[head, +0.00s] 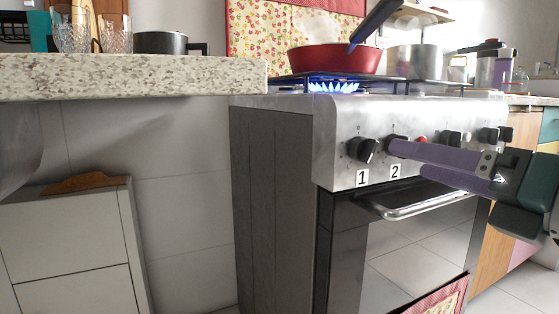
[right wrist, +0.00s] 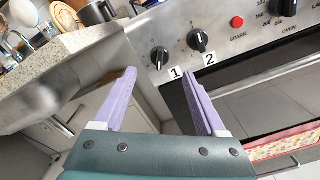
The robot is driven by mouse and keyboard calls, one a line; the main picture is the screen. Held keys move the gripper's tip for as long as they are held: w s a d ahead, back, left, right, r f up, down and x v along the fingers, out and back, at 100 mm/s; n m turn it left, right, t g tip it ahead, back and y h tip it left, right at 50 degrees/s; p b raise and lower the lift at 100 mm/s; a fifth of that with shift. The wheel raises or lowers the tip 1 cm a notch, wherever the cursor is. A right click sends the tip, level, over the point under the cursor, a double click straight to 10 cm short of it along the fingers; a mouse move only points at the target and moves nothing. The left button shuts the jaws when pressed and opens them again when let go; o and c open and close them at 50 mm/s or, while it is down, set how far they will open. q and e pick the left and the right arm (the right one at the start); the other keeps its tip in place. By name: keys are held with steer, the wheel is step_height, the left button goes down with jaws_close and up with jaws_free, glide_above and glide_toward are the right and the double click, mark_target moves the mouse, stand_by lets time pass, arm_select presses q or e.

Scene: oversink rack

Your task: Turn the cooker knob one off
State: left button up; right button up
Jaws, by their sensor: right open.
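Cooker knob one (head: 362,150) is a black knob at the left end of the steel front panel, above the label 1. It also shows in the right wrist view (right wrist: 159,57), just beyond the space between my fingertips. Knob two (right wrist: 198,40) is right of it, above the label 2. My right gripper (head: 408,161) comes in from the right with its purple fingers apart and empty. In the head view its upper finger overlaps the edge of knob two. It appears clear of knob one. A blue flame (head: 332,88) burns under a red pan (head: 335,60). My left gripper is out of view.
The oven door handle (head: 425,200) sticks out below the knobs. A red button (right wrist: 237,21) and more knobs sit to the right. A granite counter (head: 130,80) ends left of the cooker. A steel pot (head: 417,60) stands on the hob.

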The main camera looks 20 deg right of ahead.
mark_target(374, 150)
steer(key=w+b, duration=0.1)
steer(key=w, duration=0.2)
steer(key=shift+w+a, duration=0.15)
steer(key=shift+w, duration=0.05)
steer(key=shift+w+a+b, duration=0.2)
steer(key=shift+w+b, duration=0.1)
steer(key=shift+w, duration=2.25)
jaws_close()
